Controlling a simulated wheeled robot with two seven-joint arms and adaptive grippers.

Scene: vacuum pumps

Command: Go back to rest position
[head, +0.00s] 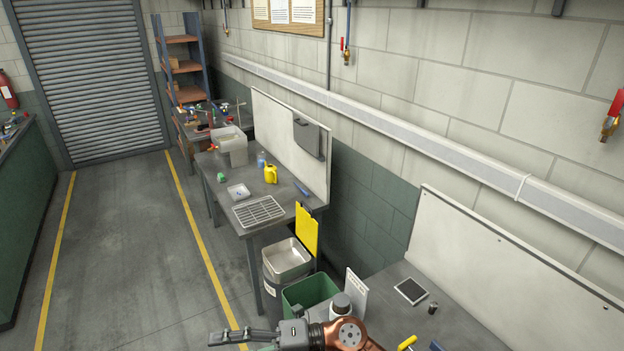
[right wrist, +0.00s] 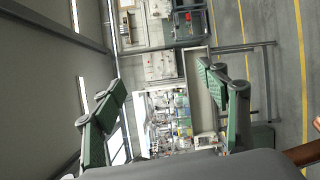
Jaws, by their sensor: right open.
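My right gripper (head: 232,338) shows at the bottom edge of the head view, pointing left, with a copper-coloured arm link behind it. Only one finger shows clearly there, and the lower part is cut off by the frame. In the right wrist view the gripper's (right wrist: 160,80) two green-padded fingers stand wide apart with nothing between them. The wrist view is tilted sideways and looks out over the room. My left gripper is not in either view.
A workbench (head: 226,215) with a wire rack (head: 259,211) stands ahead along the wall. A grey bin (head: 287,262) and a green bin (head: 310,291) stand close to my right gripper. A nearer bench (head: 455,325) lies right. The floor (head: 120,250) left is clear.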

